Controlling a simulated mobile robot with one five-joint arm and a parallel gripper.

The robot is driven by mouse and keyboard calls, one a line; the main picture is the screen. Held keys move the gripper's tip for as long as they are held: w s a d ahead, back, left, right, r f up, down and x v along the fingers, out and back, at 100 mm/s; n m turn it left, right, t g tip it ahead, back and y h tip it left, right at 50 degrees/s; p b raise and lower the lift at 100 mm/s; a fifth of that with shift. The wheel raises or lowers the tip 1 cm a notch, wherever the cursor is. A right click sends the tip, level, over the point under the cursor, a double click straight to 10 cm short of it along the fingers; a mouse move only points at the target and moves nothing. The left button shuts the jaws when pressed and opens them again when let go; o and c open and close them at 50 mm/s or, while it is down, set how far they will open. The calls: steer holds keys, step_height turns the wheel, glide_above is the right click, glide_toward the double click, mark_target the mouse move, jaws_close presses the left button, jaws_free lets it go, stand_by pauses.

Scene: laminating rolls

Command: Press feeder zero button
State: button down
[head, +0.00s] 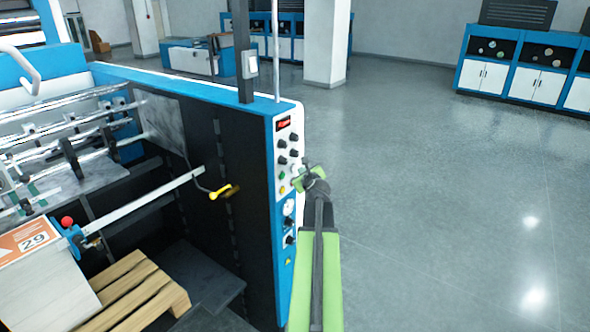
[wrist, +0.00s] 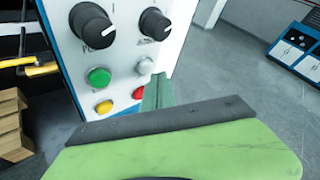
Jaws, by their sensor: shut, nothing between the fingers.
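The feeder's control panel (head: 285,185) is a narrow blue-edged white strip on the machine's end face. In the wrist view it shows two large black knobs (wrist: 155,24), a green button (wrist: 98,76), a whitish-grey button (wrist: 145,66), a yellow button (wrist: 104,107) and a red button (wrist: 137,93). The labels are too small to read, so I cannot tell which one is the zero button. My gripper (wrist: 160,80) is shut and empty, its tip just right of the grey and red buttons. In the head view my gripper (head: 306,178) is at the panel's right edge; contact cannot be told.
A yellow-ended handle (head: 222,192) sticks out left of the panel. A wooden pallet (head: 135,290) and a paper stack (head: 45,285) stand at lower left. The floor (head: 430,200) to the right is clear, with blue-white cabinets (head: 520,75) far behind.

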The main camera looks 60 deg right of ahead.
steer(key=s, duration=0.5)
stand_by(0.5)
stand_by(0.6)
